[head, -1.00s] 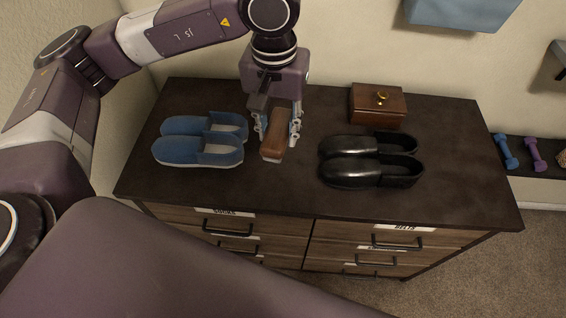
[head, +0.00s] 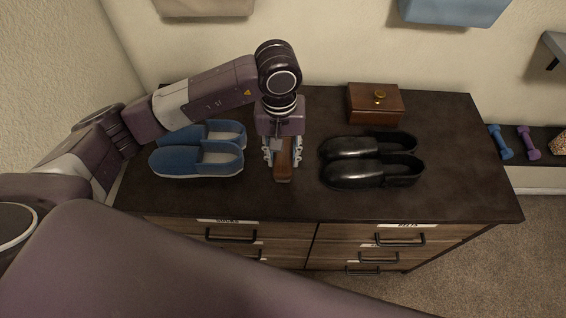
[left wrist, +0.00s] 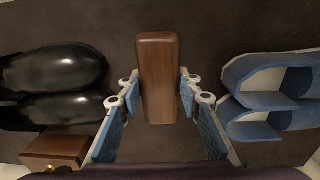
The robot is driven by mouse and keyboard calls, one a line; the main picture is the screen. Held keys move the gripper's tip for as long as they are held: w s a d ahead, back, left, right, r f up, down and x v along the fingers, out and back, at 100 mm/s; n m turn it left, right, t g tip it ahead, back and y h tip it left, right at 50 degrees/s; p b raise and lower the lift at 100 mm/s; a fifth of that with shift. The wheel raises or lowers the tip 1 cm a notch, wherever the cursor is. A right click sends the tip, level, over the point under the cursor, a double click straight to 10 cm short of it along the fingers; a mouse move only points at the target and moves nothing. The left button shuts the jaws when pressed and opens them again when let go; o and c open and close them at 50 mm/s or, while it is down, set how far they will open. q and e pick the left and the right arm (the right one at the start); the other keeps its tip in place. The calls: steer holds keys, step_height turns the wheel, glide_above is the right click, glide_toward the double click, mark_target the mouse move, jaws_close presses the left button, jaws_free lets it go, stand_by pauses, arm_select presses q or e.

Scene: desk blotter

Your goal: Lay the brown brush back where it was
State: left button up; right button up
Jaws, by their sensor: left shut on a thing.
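The brown brush (head: 284,172) is a wooden block between the blue shoes (head: 198,160) and the black shoes (head: 370,172), over the dresser top. My left gripper (head: 283,156) points down and is shut on the brush, with a finger on each long side. In the left wrist view the brush (left wrist: 158,60) lies lengthwise between the blue-padded fingers (left wrist: 160,90). Its bristles are mostly hidden under the block. I cannot tell whether it touches the dresser top. My right gripper is not in view.
The dark dresser top (head: 450,190) is bare along its front and right side. Blue and purple dumbbells (head: 500,142) sit on a low shelf at the right.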

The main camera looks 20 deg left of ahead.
arm_select(q)
steer(key=shift+f, duration=0.35)
step_height(320, 180, down, 4)
steer(key=shift+r+p, duration=0.1)
steer(key=shift+p, duration=0.25)
steer(key=shift+c, duration=0.2)
steer(key=shift+f, duration=0.25)
steer(key=o, duration=1.1)
steer(key=shift+o, duration=0.2)
steer(key=shift+r, duration=0.15)
